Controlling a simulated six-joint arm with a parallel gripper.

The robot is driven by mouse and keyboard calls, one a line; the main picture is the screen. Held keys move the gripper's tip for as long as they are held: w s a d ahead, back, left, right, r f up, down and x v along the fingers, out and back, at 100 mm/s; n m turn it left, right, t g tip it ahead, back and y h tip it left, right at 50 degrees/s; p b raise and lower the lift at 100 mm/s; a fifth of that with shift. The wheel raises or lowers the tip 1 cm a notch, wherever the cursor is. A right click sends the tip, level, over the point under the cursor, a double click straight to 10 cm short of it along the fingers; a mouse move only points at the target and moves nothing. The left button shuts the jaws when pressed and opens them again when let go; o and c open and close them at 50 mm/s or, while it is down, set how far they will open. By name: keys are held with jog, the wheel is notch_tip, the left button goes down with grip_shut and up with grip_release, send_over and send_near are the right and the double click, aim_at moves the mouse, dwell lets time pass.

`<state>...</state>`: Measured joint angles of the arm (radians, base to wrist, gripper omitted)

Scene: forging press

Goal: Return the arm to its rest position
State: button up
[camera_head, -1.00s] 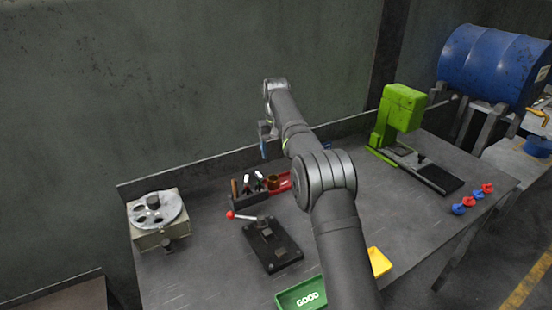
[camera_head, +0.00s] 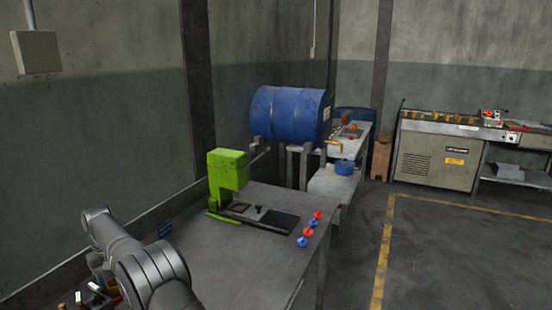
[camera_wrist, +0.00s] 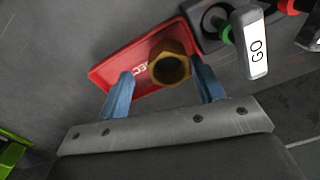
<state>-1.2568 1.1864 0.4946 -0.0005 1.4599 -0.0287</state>
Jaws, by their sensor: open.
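My gripper (camera_wrist: 162,78) shows in the wrist view with its two blue fingers spread apart. A hollow brass part (camera_wrist: 163,47) appears between and beyond the fingertips, over the red tray (camera_wrist: 108,68); I see a gap beside it and cannot tell how far below the fingers it is. In the head view my arm fills the lower left corner, and my gripper cannot be made out there.
A white "GO" gauge (camera_wrist: 255,42) lies near the red tray. The green press (camera_head: 228,175) stands on the bench (camera_head: 235,262), with red and blue knobs (camera_head: 308,230) at its right edge. A blue drum (camera_head: 290,114) lies behind. The bench front is clear.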

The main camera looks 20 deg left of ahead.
notch_tip(320, 180, down, 2)
jog(key=shift+r, duration=1.95)
